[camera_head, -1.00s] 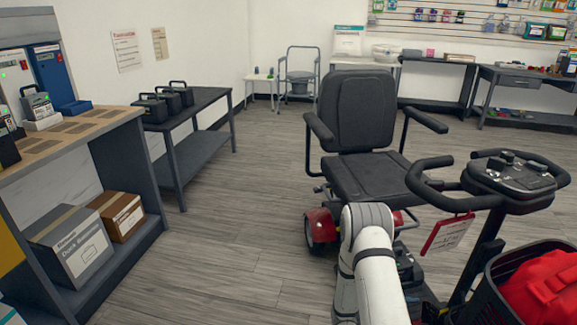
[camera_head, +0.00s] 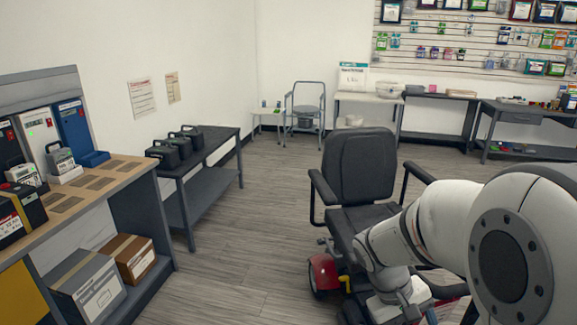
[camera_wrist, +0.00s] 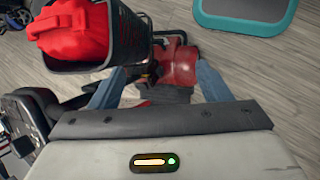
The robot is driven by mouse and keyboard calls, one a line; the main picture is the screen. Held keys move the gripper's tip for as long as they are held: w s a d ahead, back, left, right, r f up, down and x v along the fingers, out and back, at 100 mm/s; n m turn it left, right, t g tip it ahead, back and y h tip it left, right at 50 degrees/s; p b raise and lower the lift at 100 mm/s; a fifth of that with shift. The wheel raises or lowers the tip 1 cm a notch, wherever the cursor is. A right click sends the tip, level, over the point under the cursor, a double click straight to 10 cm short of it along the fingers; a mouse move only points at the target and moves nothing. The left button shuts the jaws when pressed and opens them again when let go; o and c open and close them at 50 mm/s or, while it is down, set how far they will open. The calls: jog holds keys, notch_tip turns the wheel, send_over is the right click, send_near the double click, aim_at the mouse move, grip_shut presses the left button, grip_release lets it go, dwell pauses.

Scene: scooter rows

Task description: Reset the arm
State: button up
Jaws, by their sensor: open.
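My arm (camera_head: 440,225) fills the lower right of the head view, bent, with its large round joint close to the camera. It hides the scooter's handlebars and part of its seat. My gripper (camera_wrist: 157,85) shows in the wrist view as two blue fingers spread apart, with nothing held between them. Beyond the fingers lies the red front part of the scooter (camera_wrist: 178,60). I cannot tell whether the fingers touch it; they look apart from it.
The scooter's black seat (camera_head: 360,165) stands close ahead. A basket (camera_wrist: 115,40) with a red bag (camera_wrist: 70,30) is near my gripper. A workbench (camera_head: 115,175) with battery packs stands left, a grey table (camera_head: 205,190) behind it. Floor (camera_head: 240,250) between bench and scooter is clear.

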jog(key=s+a+r+m+t+y+p, duration=0.1)
jog(key=s+a+r+t+y+p, duration=0.1)
jog(key=r, duration=0.5)
jog(key=s+a+r+t+y+p, duration=0.2)
jog(key=a+r+t+p, duration=0.1)
jog(key=a+r, duration=0.3)
jog(key=shift+s+a+r+m+y+p, duration=0.2)
jog(key=shift+r+m+y+p, duration=0.15)
jog(key=shift+p, duration=0.35)
jog(key=shift+a+r, duration=0.2)
jog(key=shift+a, duration=0.05)
jog(key=shift+c, duration=0.2)
